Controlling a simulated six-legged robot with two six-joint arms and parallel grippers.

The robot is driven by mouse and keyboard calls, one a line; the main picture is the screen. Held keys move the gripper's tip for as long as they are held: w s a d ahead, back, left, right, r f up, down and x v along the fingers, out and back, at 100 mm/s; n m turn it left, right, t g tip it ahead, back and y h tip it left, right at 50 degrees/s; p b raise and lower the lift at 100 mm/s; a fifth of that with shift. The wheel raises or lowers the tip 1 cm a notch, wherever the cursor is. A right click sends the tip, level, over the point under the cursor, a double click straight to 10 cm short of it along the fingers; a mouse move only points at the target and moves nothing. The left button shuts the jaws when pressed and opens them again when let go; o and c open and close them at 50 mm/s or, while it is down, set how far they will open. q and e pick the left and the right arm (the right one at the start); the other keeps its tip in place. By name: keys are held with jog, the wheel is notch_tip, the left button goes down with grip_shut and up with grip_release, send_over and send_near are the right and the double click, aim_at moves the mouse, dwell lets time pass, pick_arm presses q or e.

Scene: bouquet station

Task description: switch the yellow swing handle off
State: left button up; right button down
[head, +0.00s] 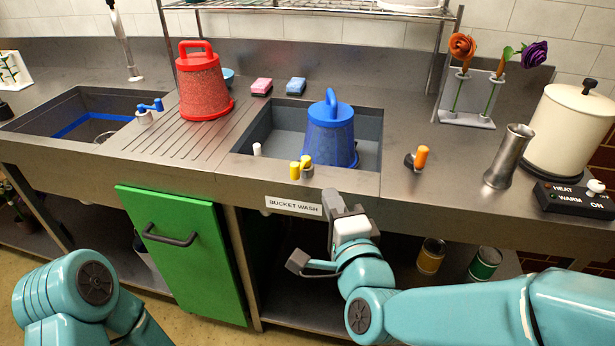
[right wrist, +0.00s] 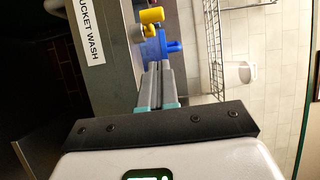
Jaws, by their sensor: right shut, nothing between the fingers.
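The yellow swing handle (head: 295,171) sits on the front rim of the bucket wash sink, on a small grey mount. It also shows in the right wrist view (right wrist: 151,16), just beyond my fingertips. My right gripper (head: 338,205) is shut and empty, in front of the counter edge, below and right of the handle. In the right wrist view its two fingers (right wrist: 160,68) lie together, pointing toward the handle, and appear apart from it. My left arm shows at the lower left of the head view, but its gripper is out of view.
A blue bucket (head: 329,137) stands upside down in the sink behind the handle. An orange handle (head: 422,157) is to the right, a blue tap handle (head: 151,105) to the left. The "BUCKET WASH" label (head: 293,206) is on the counter front. A red bucket (head: 203,88) stands on the drainboard.

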aim_at(301, 164)
jog(key=shift+w+a+p, duration=0.15)
jog(key=shift+w+a, duration=0.5)
jog(key=shift+w, duration=0.4)
jog(key=shift+w+a+p, duration=0.15)
jog(key=shift+w+a, duration=0.55)
jog(key=shift+w, duration=0.3)
jog(key=shift+w+a+p, duration=0.15)
jog(key=shift+w+a, duration=0.5)
jog(key=shift+w, duration=0.4)
jog(key=shift+a, duration=0.1)
